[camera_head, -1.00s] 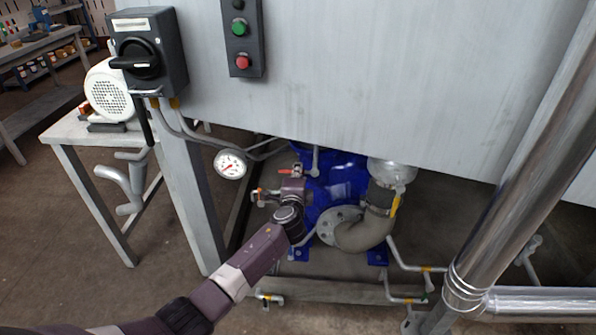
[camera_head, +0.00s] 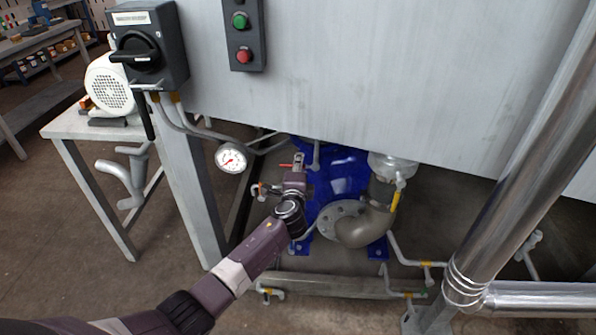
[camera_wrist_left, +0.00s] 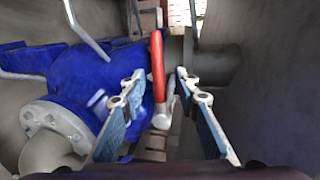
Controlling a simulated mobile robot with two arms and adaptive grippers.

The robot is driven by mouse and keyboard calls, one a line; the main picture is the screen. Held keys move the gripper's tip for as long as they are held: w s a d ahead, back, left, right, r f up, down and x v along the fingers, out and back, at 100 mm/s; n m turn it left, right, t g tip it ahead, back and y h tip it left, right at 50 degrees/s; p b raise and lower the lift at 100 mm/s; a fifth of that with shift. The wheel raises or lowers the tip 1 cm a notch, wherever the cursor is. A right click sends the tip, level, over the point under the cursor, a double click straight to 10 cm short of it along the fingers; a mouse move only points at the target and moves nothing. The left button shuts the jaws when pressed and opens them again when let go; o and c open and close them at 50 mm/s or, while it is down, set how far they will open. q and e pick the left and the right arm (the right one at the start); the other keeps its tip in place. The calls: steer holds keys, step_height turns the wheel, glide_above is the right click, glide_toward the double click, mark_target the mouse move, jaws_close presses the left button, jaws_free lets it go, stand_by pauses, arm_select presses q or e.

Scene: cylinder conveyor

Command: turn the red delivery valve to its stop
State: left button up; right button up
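The red delivery valve lever (camera_wrist_left: 158,66) stands near upright in the middle of the left wrist view, on a grey metal fitting beside the blue pump (camera_wrist_left: 80,82). My left gripper (camera_wrist_left: 161,77) is open, with one finger on each side of the lever. I see no clear contact with either finger. In the head view a small red piece of the lever (camera_head: 285,165) shows just left of my left gripper (camera_head: 299,158), in front of the blue pump (camera_head: 340,178); the rest is hidden there. My right gripper is in neither view.
A grey panel (camera_head: 370,80) overhangs the pump. A pressure gauge (camera_head: 231,158) hangs left of my gripper. A flanged grey elbow pipe (camera_head: 366,228) is at the right. A large metal pipe (camera_head: 520,170) slants down farther right.

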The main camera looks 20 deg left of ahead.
arm_select(q)
steer(key=v, duration=1.2)
steer(key=shift+a, duration=0.1)
